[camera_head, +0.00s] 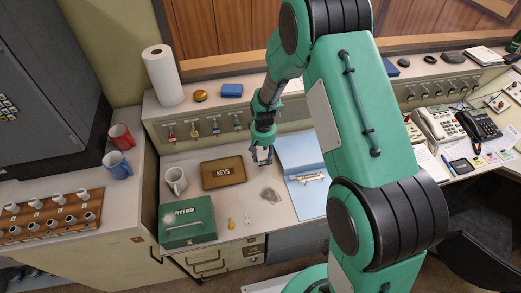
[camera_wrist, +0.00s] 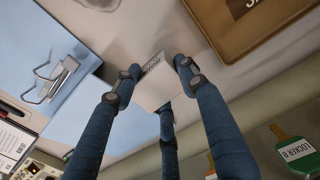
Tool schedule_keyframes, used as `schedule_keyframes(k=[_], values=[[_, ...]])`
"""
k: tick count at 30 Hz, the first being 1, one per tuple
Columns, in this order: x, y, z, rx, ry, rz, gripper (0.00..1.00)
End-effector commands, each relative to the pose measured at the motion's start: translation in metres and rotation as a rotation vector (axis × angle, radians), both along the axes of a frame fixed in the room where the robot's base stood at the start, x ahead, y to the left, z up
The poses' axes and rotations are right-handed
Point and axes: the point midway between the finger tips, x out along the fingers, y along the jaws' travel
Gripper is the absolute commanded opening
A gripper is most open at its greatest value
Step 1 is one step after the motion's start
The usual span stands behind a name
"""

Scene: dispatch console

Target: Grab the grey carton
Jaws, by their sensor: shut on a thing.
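The grey carton is a small pale box that shows in the wrist view (camera_wrist: 155,88), with dark print near its upper end. My gripper (camera_wrist: 160,82) is shut on it, with blue fingers on both sides and another below. In the head view my gripper (camera_head: 262,154) is over the desk, between the brown KEYS tray (camera_head: 223,172) and the blue binder (camera_head: 300,165). There the carton (camera_head: 262,155) shows as a small pale patch, partly hidden by the fingers. I cannot tell whether it touches the desk.
A white mug (camera_head: 175,181) and a green petty cash box (camera_head: 187,221) stand left. Keys with coloured tags (camera_head: 213,126) hang on the panel behind. Telephones (camera_head: 437,124) stand right.

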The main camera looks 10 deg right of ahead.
Motion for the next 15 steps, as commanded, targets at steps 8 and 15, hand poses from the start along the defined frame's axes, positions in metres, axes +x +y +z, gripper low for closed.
schedule_keyframes(k=[8,15], values=[[-0.058,-0.002,0.007,0.0,0.001,0.0,0.16],[-0.093,-0.004,0.009,0.0,0.001,0.0,0.16]])
